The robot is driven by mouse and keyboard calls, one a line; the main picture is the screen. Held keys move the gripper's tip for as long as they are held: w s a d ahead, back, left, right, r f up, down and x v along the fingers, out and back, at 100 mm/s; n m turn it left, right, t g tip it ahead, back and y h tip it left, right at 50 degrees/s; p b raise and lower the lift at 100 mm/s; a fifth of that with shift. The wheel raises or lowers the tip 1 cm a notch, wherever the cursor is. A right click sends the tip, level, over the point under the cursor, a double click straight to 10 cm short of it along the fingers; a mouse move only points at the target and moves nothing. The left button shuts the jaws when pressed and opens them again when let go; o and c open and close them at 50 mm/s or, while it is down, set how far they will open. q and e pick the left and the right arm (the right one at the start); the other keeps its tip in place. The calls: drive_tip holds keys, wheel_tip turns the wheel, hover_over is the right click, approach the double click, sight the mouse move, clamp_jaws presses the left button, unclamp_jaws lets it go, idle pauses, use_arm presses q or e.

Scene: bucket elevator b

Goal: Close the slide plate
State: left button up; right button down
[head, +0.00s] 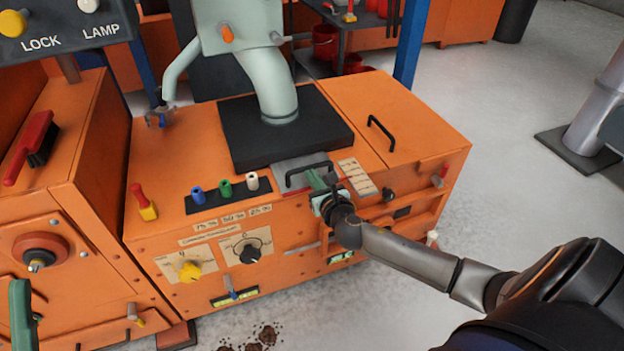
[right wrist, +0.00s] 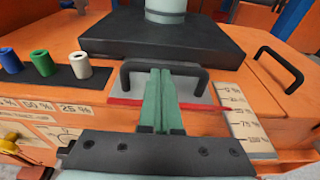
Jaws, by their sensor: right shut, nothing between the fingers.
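The slide plate (head: 287,163) is a grey plate with a black bar handle (head: 308,166), sticking out from under the black chute base. In the right wrist view the plate (right wrist: 196,90) has a red strip along its front, and the handle (right wrist: 127,76) stands up from it. My right gripper (head: 320,182) is shut and empty, at the front of the handle. In the right wrist view its green fingers (right wrist: 162,78) cover the middle of the handle bar; whether they touch it I cannot tell.
The black chute base (head: 280,130) stands behind the plate. A percent scale (right wrist: 240,108) lies right of it. Blue, green and white pegs (head: 225,188) stand to the left. Another black handle (head: 381,133) is on the right lid.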

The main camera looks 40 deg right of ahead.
drive_tip(key=shift+w, duration=0.3)
drive_tip(key=x, duration=0.3)
drive_tip(key=r+x, duration=0.1)
drive_tip(key=x, duration=0.1)
drive_tip(key=shift+w+d+p, duration=0.15)
drive_tip(key=shift+w+p, duration=0.1)
drive_tip(key=shift+p, duration=0.05)
drive_tip(key=shift+w+d+r, duration=0.1)
drive_tip(key=shift+d+r, duration=0.05)
